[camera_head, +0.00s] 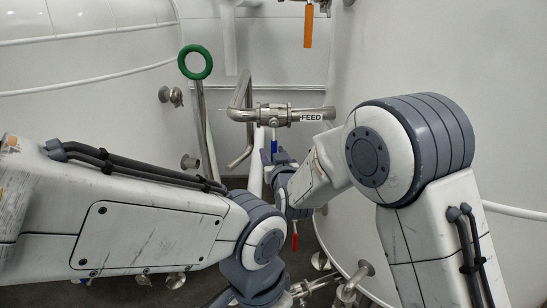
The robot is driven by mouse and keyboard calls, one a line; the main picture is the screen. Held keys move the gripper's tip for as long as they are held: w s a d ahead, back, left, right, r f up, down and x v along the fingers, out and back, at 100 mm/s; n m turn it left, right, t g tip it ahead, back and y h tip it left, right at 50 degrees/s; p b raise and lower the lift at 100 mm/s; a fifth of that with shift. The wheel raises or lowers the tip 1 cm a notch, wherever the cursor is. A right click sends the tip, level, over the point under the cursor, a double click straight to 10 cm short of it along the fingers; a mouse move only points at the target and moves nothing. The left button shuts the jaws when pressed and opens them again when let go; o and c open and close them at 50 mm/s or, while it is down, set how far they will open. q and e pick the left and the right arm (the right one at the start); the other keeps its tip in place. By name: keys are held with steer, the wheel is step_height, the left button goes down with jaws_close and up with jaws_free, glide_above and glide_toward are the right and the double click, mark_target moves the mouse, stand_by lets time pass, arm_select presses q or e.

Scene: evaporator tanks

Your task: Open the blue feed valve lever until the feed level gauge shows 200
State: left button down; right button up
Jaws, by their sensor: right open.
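The blue feed valve lever (274,143) hangs down under the steel pipe labelled FEED (300,116), near the middle of the head view. My right gripper (275,157) is open at the lower part of the lever. Its fingers are small and partly hidden by my right wrist, and I cannot tell whether they touch the lever. My left arm crosses the lower left and bends down near the bottom centre; its gripper does not show. No feed level gauge reading can be made out.
A green ring handle (195,62) stands left of the feed pipe. An orange lever (308,26) hangs at the top. A red lever (295,242) shows lower, between my arms. Large white tanks (85,95) stand on both sides, with steel pipework (350,285) low on the right.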

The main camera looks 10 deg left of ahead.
steer(key=b+v, duration=0.2)
steer(key=v, duration=0.8)
steer(key=shift+s, duration=0.1)
